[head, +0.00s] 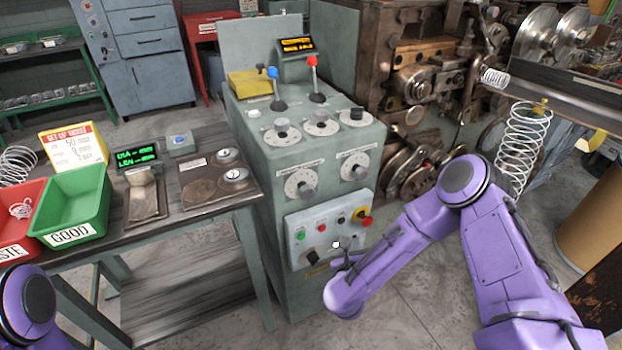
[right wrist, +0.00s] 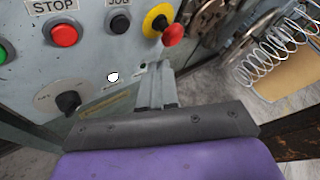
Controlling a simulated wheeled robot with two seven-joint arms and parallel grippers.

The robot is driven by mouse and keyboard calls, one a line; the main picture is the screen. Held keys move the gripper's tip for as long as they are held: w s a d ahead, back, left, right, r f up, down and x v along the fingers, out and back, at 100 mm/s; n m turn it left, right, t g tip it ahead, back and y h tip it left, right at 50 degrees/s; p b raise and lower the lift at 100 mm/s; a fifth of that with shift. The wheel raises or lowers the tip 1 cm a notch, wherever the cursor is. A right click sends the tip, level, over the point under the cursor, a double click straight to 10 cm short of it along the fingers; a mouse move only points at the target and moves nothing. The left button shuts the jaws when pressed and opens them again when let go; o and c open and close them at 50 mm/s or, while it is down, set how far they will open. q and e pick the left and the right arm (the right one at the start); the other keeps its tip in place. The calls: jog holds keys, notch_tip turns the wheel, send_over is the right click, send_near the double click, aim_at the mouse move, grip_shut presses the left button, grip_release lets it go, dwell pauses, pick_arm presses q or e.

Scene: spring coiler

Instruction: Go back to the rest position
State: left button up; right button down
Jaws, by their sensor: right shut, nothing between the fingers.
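My right gripper (head: 345,258) is in front of the lower front panel of the grey-green control cabinet (head: 262,180). In the right wrist view its fingers (right wrist: 155,75) are together with nothing between them, close to the panel's lower right part. I cannot tell whether the fingertips touch the panel. The panel carries a red STOP button (right wrist: 64,34), a black JOG button (right wrist: 119,22), a red emergency knob on a yellow ring (right wrist: 173,36), a small white switch (right wrist: 112,77) and a black rotary knob (right wrist: 69,101). Of my left arm, only a purple joint shows at the lower left; its gripper is out of view.
A table (head: 240,195) at left holds a green GOOD bin (head: 75,205), a red bin (head: 20,225) and a small green display (head: 138,155). A large coil spring (head: 522,140) hangs at right. Two levers (head: 314,75) stand on the cabinet. Floor (head: 400,300) shows in front.

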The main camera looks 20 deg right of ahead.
jog(key=s+a+f+n+g+y, duration=0.2)
jog(key=s+a+f+n+y, duration=0.5)
jog(key=n, duration=1)
jog(key=s+d+f+n+g, duration=0.2)
jog(key=s+d+n+g, duration=0.1)
jog(key=s+n, duration=0.4)
jog(key=s+d+f+n+g+h, duration=0.1)
jog(key=s+d+f+n+g, duration=0.2)
jog(key=s+n, duration=0.4)
jog(key=s, duration=0.7)
dwell(0.4)
